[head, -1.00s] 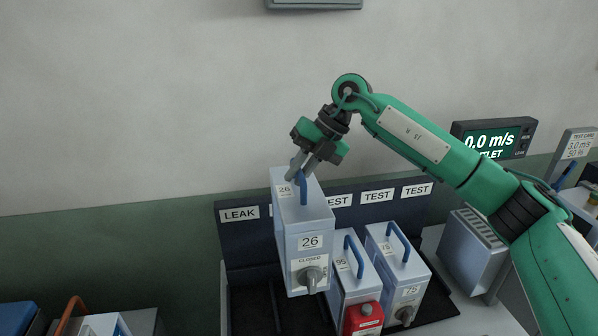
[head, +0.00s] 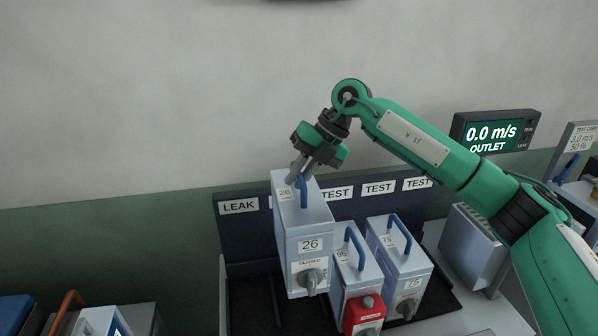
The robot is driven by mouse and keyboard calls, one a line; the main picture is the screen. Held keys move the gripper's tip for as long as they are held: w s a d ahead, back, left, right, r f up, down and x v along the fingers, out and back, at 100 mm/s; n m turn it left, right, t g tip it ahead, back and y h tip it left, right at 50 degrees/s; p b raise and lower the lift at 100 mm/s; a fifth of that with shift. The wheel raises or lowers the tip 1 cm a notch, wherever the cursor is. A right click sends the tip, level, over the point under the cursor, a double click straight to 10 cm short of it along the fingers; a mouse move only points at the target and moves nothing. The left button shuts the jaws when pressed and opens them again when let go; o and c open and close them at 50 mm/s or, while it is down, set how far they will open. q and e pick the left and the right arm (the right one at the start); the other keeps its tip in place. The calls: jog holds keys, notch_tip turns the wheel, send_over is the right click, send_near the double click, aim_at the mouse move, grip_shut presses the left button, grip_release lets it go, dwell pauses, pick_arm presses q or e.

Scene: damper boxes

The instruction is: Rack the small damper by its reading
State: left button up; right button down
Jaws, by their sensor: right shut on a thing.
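The damper box marked 26 (head: 305,225) is pale blue-grey, with a blue top handle, a CLOSED label and a grey knob on its front. My right gripper (head: 300,178) is shut on its blue handle and holds it upright, in front of the rack's back board. The dark rack (head: 245,250) has a LEAK label (head: 239,206) at the left and several TEST labels (head: 379,188) to the right. The box hides part of the label row. The outlet display (head: 492,133) reads 0.0 m/s. My left gripper is not in view.
Two more damper boxes stand in the rack right of the held one: one with a red piece (head: 363,314) on its front, and one marked 75 (head: 400,265). The bay under LEAK looks empty. A finned grey box (head: 470,250) stands further right.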

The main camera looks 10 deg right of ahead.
aim_at(299, 203)
jog(key=shift+f+b, duration=2.1)
jog(key=shift+f, duration=1.5)
jog(key=shift+f+b, duration=1.7)
jog(key=shift+f, duration=1.4)
jog(key=shift+f+b, duration=0.6)
jog(key=shift+f, duration=0.45)
jog(key=shift+f+b, duration=1.1)
jog(key=shift+f, duration=1.15)
jog(key=c, duration=1.3)
grip_release()
jog(key=shift+s, duration=0.1)
jog(key=shift+c, duration=0.2)
